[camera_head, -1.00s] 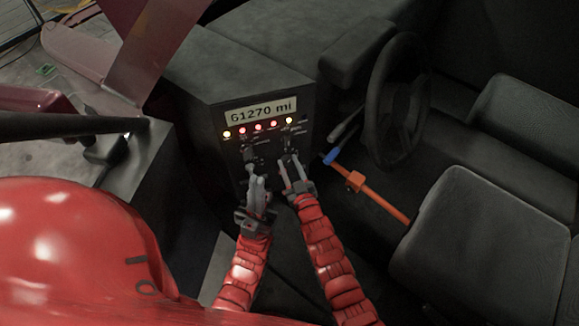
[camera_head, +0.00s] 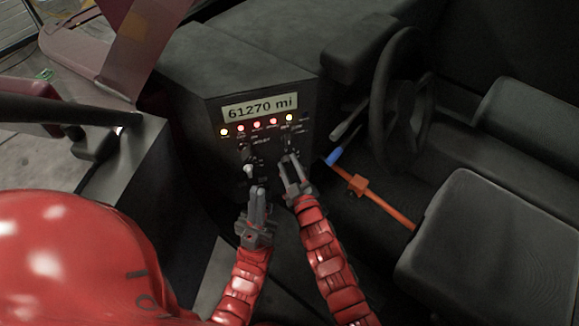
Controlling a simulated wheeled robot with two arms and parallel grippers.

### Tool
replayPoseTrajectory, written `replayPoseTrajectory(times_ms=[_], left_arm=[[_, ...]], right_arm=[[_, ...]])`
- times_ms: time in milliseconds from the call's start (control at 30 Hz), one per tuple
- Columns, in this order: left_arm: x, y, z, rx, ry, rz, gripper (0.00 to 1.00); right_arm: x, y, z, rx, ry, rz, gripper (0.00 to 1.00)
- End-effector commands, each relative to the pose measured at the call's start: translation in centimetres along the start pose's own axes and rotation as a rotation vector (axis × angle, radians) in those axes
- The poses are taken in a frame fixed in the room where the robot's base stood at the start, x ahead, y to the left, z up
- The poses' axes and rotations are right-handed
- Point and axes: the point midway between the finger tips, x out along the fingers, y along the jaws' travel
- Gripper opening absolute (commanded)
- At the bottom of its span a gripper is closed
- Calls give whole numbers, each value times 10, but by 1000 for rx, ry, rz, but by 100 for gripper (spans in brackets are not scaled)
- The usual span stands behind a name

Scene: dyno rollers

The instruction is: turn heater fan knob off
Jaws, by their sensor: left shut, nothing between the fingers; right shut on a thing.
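The dashboard panel (camera_head: 262,140) is a dark face with small knobs and switches below a row of lit red and yellow lights. My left gripper (camera_head: 258,190) is shut and empty, just below a pale-tipped knob (camera_head: 249,169) on the panel's lower left. My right gripper (camera_head: 289,158) is at the panel's right side, its fingertips shut on a small dark control there. The fingers hide most of that control. I cannot tell from the labels which knob is the heater fan knob.
A display reading 61270 mi (camera_head: 260,107) sits above the lights. A steering wheel (camera_head: 393,95) and a seat (camera_head: 475,240) are to the right. An orange bar with a blue end (camera_head: 375,195) lies between panel and seat. A red rounded shape (camera_head: 75,250) fills the lower left.

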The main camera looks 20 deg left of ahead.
Motion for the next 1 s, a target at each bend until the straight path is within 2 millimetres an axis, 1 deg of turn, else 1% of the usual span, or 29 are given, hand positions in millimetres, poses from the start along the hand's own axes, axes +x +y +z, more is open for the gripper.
replayPoseTrajectory(times_ms=[267,300,433,767,867,967,1000], left_arm=[[0,0,0,0,0,0,0],[0,0,0,0,0,0,0],[0,0,0,0,0,0,0],[0,0,0,0,0,0,0],[-2,0,0,0,0,0,0],[-4,0,1,0,0,0,0],[-5,0,1,0,0,0,0]], right_arm=[[0,0,0,-2,-1,-1,0],[0,0,0,-2,-1,-1,48],[0,0,0,-1,-1,-1,71],[-2,0,1,0,-1,0,71],[-10,-1,2,-1,-2,-1,71],[-24,-1,2,-1,-2,-1,71],[-32,-2,2,-1,-3,-2,71]])
